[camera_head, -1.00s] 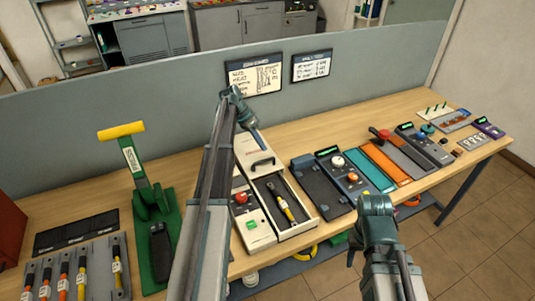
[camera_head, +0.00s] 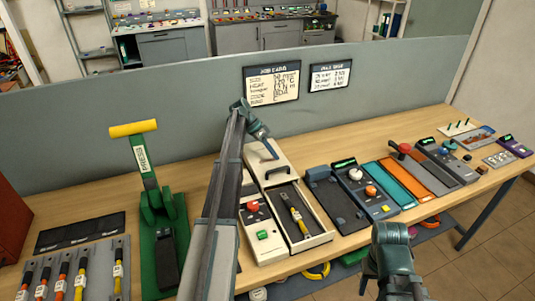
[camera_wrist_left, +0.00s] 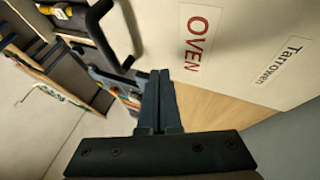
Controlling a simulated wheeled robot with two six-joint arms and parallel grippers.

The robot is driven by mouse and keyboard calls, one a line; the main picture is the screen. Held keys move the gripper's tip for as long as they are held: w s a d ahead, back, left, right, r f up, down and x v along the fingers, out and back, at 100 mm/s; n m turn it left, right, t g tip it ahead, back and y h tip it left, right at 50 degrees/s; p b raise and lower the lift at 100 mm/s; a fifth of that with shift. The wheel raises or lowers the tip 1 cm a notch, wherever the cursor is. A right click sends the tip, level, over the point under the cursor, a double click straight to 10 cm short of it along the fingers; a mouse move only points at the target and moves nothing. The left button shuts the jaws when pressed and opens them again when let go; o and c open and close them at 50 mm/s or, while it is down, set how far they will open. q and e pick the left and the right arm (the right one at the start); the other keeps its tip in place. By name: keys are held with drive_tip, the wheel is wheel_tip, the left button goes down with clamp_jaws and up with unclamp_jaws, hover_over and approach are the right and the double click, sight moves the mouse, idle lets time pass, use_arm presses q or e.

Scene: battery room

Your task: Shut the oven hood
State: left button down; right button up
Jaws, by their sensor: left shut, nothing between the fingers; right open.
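The oven (camera_head: 266,236) is a white box on the bench, with a red knob and a green button on its front left. Its dark tray, holding a yellow-banded cable (camera_head: 295,215), is uncovered. The hood (camera_head: 262,161) stands open behind the tray; its white face with the OVEN label fills much of the left wrist view (camera_wrist_left: 235,70). The hood's black handle (camera_head: 276,174) also shows there (camera_wrist_left: 128,30). My left gripper (camera_head: 274,154) is shut and empty, close to the hood above its handle; contact is unclear. My right gripper (camera_head: 363,285) is open in front of the bench, apart from the oven.
A green press (camera_head: 160,215) with a yellow handle stands left of my left arm. A dark pad (camera_head: 332,205) and a device with knobs (camera_head: 365,190) lie right of the oven. A grey partition (camera_head: 180,110) with two signs runs behind the bench.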

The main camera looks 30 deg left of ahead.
sight(282, 163)
use_arm(q)
drive_tip(key=shift+b+x, duration=0.45)
drive_tip(key=shift+x, duration=0.65)
drive_tip(key=s+d, duration=0.1)
drive_tip(key=d, duration=0.1)
drive_tip(key=shift+s+d+r, duration=0.15)
drive_tip(key=shift+s+d, duration=0.15)
drive_tip(key=shift+s, duration=0.05)
drive_tip(key=shift+s+d, duration=0.15)
drive_tip(key=shift+d, duration=0.2)
use_arm(e)
drive_tip(key=shift+f, duration=0.75)
use_arm(q)
drive_tip(key=shift+d, duration=0.1)
